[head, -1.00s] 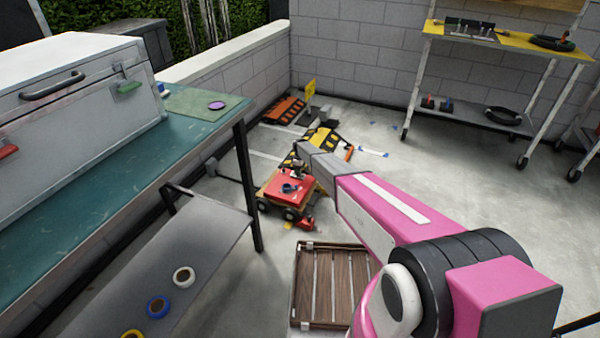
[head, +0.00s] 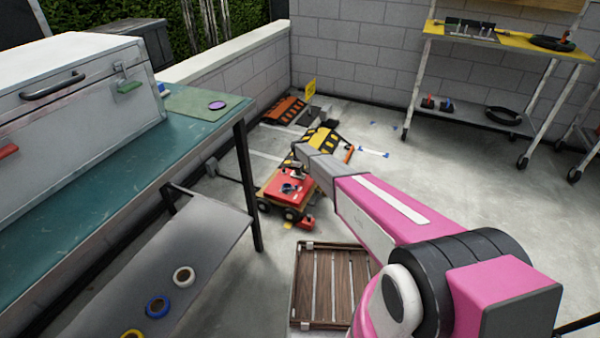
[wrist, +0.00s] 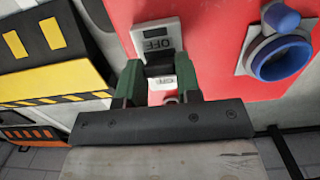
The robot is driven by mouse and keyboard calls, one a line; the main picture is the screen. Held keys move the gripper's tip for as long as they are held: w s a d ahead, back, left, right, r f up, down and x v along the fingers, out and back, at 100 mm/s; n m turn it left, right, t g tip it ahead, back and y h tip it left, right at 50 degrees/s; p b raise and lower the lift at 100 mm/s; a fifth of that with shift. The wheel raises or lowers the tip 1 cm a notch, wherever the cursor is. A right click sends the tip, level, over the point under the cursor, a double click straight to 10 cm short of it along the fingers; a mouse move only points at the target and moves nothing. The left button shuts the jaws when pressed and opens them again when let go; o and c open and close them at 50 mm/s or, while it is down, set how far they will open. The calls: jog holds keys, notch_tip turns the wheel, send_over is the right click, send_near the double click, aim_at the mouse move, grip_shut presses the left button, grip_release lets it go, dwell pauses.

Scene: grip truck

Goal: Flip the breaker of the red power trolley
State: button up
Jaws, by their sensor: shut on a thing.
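The red power trolley (head: 283,182) stands on the floor beyond the workbench in the head view, and its red face (wrist: 214,60) fills much of the wrist view. The breaker has a pale plate (wrist: 155,36) marked OFF, with a white ON label (wrist: 161,82) closer to my gripper. My gripper (wrist: 159,82) has its green fingers on either side of the dark breaker lever (wrist: 158,69) and is shut on it. The fingers hide part of the lever, so its exact position is unclear. A blue round socket (wrist: 280,57) sits to the right.
A black and yellow ramp (head: 322,139) lies behind the trolley, with an orange one (head: 284,110) farther back. The green-topped workbench (head: 110,180) is at left. A slatted wooden crate (head: 331,285) lies in front. Open floor is at right.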

jog(key=a+h, duration=0.1)
jog(key=h, duration=0.1)
jog(key=w+a+g+h, duration=0.1)
jog(key=h, duration=0.1)
jog(key=shift+g, duration=0.3)
jog(key=shift+a+f+g+h, duration=0.1)
jog(key=shift+a+g+h, duration=0.15)
jog(key=shift+h, duration=0.55)
jog(key=shift+a+g+h, duration=0.2)
jog(key=shift+g+h, duration=0.05)
jog(key=shift+h, duration=0.55)
jog(key=o, duration=0.9)
